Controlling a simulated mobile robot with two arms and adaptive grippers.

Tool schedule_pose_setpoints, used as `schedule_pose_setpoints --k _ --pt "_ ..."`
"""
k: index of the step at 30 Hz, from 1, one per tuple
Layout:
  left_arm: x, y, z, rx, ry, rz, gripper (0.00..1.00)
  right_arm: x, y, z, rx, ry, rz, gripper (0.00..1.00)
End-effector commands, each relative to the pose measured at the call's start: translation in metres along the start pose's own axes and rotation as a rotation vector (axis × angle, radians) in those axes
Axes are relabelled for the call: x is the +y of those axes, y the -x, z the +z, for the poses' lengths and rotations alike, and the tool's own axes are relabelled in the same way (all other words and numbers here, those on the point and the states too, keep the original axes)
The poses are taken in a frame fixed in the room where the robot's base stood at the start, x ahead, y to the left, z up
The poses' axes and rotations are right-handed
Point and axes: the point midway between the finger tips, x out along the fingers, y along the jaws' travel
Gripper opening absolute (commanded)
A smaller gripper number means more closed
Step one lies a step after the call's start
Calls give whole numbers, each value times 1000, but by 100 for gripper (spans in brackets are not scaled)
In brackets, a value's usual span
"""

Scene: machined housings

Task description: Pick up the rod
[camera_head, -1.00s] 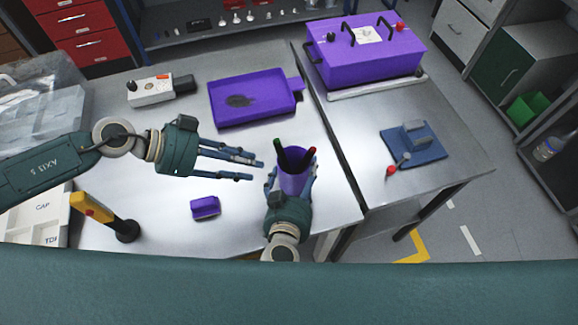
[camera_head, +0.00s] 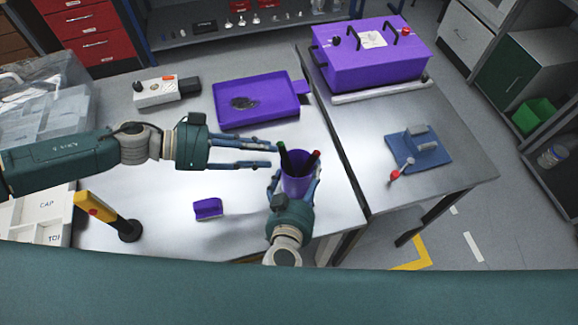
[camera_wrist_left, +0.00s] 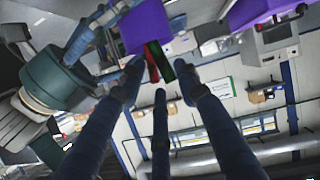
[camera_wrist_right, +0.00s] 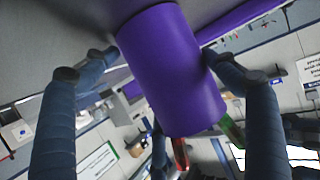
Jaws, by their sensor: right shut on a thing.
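A purple cup (camera_head: 297,183) stands upright with a dark green rod (camera_head: 284,156) and a red-tipped dark rod (camera_head: 313,160) sticking out of its top. My right gripper (camera_head: 295,178) is shut around the cup; its fingers flank the cup in the right wrist view (camera_wrist_right: 165,65). My left gripper (camera_head: 274,156) is open, fingers pointing right, with its tips just left of the green rod. In the left wrist view, the green rod (camera_wrist_left: 186,75) and red rod (camera_wrist_left: 153,62) appear near the fingertips. I cannot tell whether any finger touches a rod. The rods' lower parts are hidden in the cup.
A small purple block (camera_head: 208,209) lies below my left gripper. A purple tray (camera_head: 285,112) lies behind, and a large purple box (camera_head: 370,62) sits back right. A yellow-black post (camera_head: 105,215) stands front left. A blue plate fixture (camera_head: 432,158) lies on the right table.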

Motion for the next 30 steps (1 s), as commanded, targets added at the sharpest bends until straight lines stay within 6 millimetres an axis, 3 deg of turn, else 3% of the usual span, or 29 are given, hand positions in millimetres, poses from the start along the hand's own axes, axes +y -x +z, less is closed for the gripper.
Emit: schedule_pose_setpoints --k 5,13,22,23,27,30 --pt "0 -13 0 0 -1 2 32 1 0 1 -1 0 2 58" --pt "0 -52 0 0 0 2 32 1 0 1 -1 1 1 58" --pt "0 -58 0 -1 0 -1 32 1 0 1 -1 1 3 58" --pt "0 -58 0 -1 0 -1 30 1 0 1 -1 1 2 58" --pt "0 -58 0 -1 0 -1 2 1 0 1 -1 1 2 58" --pt "0 -58 0 -1 0 -1 0 1 0 1 -1 1 2 58"
